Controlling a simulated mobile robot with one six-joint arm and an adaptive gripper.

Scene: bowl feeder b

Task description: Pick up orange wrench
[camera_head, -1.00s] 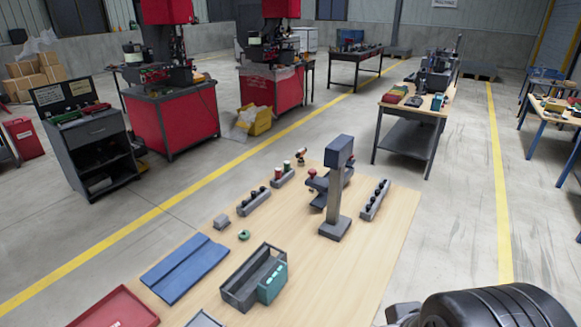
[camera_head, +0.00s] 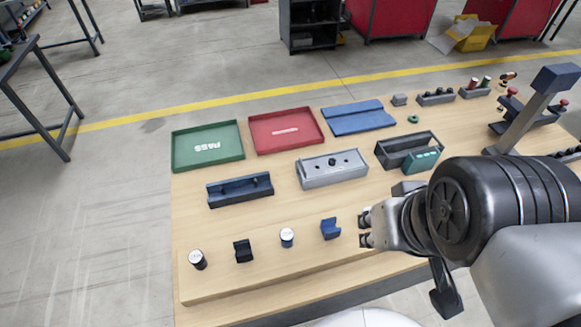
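I cannot make out a clear orange wrench in the head view. A small orange-tipped item (camera_head: 508,77) lies at the far right back of the wooden table, too small to identify. My gripper (camera_head: 366,229) is over the front part of the table, pointing left, just right of a small blue block (camera_head: 330,228). Its two dark fingertips look apart, with nothing between them. My arm hides the right front of the table.
On the table (camera_head: 300,258) are a green PASS tray (camera_head: 183,155), a red tray (camera_head: 262,140), a blue mat (camera_head: 357,118), a grey fixture (camera_head: 318,178), a dark blue holder (camera_head: 225,199) and a dark bin (camera_head: 389,160). A grey post stand (camera_head: 532,115) rises at right.

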